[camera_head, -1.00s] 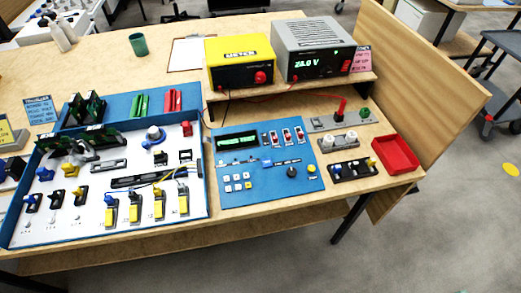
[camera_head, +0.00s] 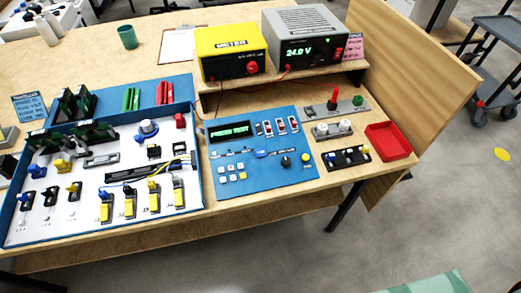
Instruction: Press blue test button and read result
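The blue control panel (camera_head: 250,174) lies on the bench right of the open analyser case. Its dark display (camera_head: 231,131) shows small green text that seems to read "PRESS TEST". Below the display, a raised blue piece (camera_head: 261,154) on the panel looks like the blue test button. It is small, and I cannot tell whether it is pressed. White keys (camera_head: 231,173), a black knob (camera_head: 286,161) and a yellow knob (camera_head: 306,158) sit lower on the panel. Neither gripper is in view.
The blue-walled case (camera_head: 197,150) with boards and switches stands left. A yellow meter (camera_head: 231,40) and a grey supply (camera_head: 320,25) reading 24.0 V stand on a shelf behind. A red tray (camera_head: 388,141) and switch block (camera_head: 345,157) lie right. Something pale green (camera_head: 430,285) shows at the bottom edge.

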